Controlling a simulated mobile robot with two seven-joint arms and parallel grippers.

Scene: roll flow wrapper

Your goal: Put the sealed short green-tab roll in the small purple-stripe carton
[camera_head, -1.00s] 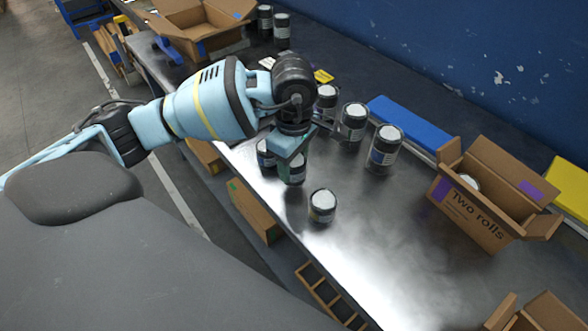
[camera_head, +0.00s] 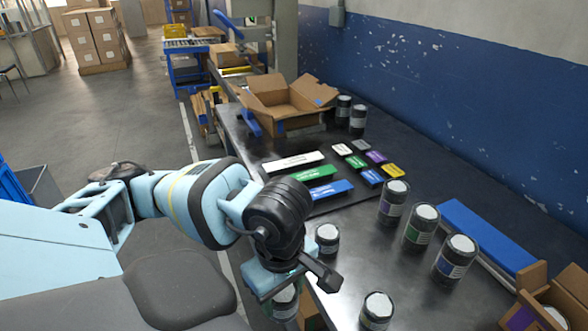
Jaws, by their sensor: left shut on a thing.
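My left gripper (camera_head: 285,280) points down over the near edge of the table and is shut on a short dark roll (camera_head: 286,302). The roll has a white band and a green tint on its side; the gripper hides its top. The small purple-stripe carton (camera_head: 570,284) stands open at the bottom right, partly cut off by the frame. A white-topped roll (camera_head: 553,318) shows inside it. The held roll is well to the left of the carton. My right gripper is not in view.
Short rolls (camera_head: 327,238) and (camera_head: 377,310) stand near the gripper. Taller purple (camera_head: 393,202), green (camera_head: 421,227) and blue (camera_head: 455,258) rolls stand between it and the carton. A long blue block (camera_head: 487,235) lies behind. Coloured labels (camera_head: 332,189) and an open blue-marked carton (camera_head: 292,124) are farther back.

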